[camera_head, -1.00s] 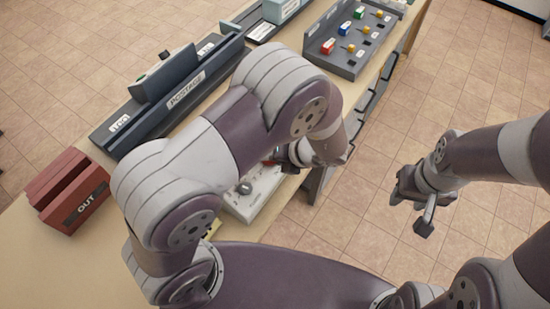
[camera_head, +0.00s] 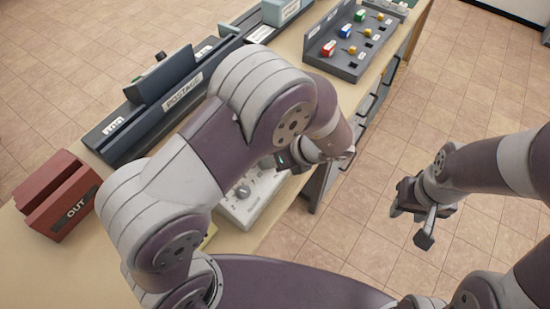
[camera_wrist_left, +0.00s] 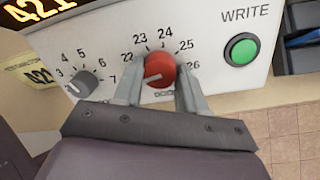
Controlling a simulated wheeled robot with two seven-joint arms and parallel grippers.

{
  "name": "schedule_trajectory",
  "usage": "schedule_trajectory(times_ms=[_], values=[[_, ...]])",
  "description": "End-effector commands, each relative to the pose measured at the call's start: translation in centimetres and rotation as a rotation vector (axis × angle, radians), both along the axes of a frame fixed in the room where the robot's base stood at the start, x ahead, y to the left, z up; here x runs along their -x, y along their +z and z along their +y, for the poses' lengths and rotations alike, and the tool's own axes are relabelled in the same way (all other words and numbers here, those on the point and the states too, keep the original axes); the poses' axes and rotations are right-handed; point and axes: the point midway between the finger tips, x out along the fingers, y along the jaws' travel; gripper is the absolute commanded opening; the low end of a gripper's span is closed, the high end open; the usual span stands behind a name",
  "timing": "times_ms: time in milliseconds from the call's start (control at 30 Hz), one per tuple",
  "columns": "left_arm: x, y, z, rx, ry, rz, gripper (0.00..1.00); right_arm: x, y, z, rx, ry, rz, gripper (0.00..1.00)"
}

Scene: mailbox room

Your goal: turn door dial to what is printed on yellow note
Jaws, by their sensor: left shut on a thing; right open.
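The white control box (camera_head: 240,207) sits near the table edge, partly behind my left arm. In the left wrist view its panel has a red dial (camera_wrist_left: 160,70) among numbers 22 to 26, a grey knob (camera_wrist_left: 83,82) and a green button (camera_wrist_left: 241,48). The label under the red dial is partly covered. An orange display (camera_wrist_left: 35,10) reads 421. A yellow note (camera_wrist_left: 38,76) lies left of the box; its number looks like 422 but is partly cut off. My left gripper (camera_wrist_left: 158,88) is shut on the red dial, one finger each side. My right gripper (camera_head: 411,225) is open and empty over the floor.
A red OUT tray (camera_head: 55,200) stands at the left of the table (camera_head: 130,190). A dark POSTAGE rack (camera_head: 160,100) lies behind my left arm. A grey board (camera_head: 350,45) with coloured blocks is at the back. The floor on the right is clear.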

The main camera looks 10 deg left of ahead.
Motion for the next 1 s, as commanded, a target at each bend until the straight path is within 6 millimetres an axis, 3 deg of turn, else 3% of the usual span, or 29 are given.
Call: schedule_trajectory(times_ms=[467,500,567,867,1000], values=[[0.0,0.0,0.0,0.002,0.011,-0.007,0.1,0.0,-0.1,0.0,0.0,0.0,0.0,0.43],[0.0,0.0,0.0,0.002,0.011,-0.007,0.51,0.0,-0.1,0.0,0.0,0.0,0.0,0.43],[0.0,0.0,0.0,0.002,0.01,-0.006,0.67,0.0,-0.1,0.0,0.0,0.0,0.0,0.43],[0.0,0.2,-0.1,0.003,0.009,-0.007,0.67,0.0,-0.1,0.0,0.0,0.0,0.0,0.43],[0.3,1.8,-1.5,0.005,0.007,-0.009,0.67,0.0,-0.3,0.0,0.0,0.0,0.0,0.43]])
